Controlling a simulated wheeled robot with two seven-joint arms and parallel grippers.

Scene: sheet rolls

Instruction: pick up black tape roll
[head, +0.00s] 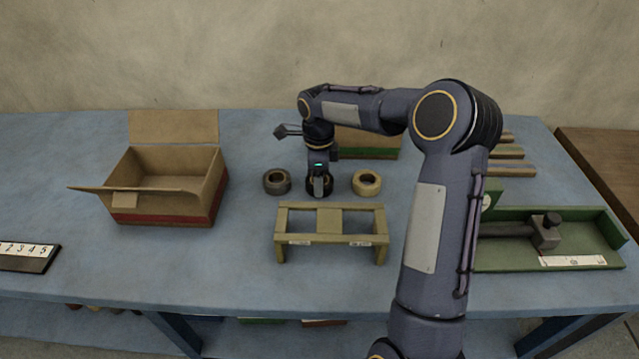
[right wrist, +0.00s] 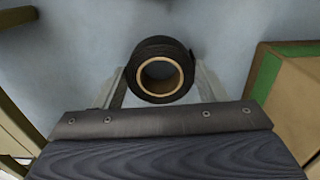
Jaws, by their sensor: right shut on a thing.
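The black tape roll (right wrist: 160,48) has a tan core and sits between the two fingers of my right gripper (right wrist: 160,85) in the right wrist view. In the head view the right gripper (head: 319,186) points down at the table, shut on the black roll (head: 312,192), which is partly hidden behind it. I cannot tell whether the roll is clear of the table. My left gripper is not in view.
A grey-brown roll (head: 277,181) lies left of the gripper and a cream roll (head: 367,182) right of it. A wooden stand (head: 330,213) is in front. An open box (head: 165,215) stands left; a green tray (head: 590,255) with a hammer-like tool (head: 545,232) lies right.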

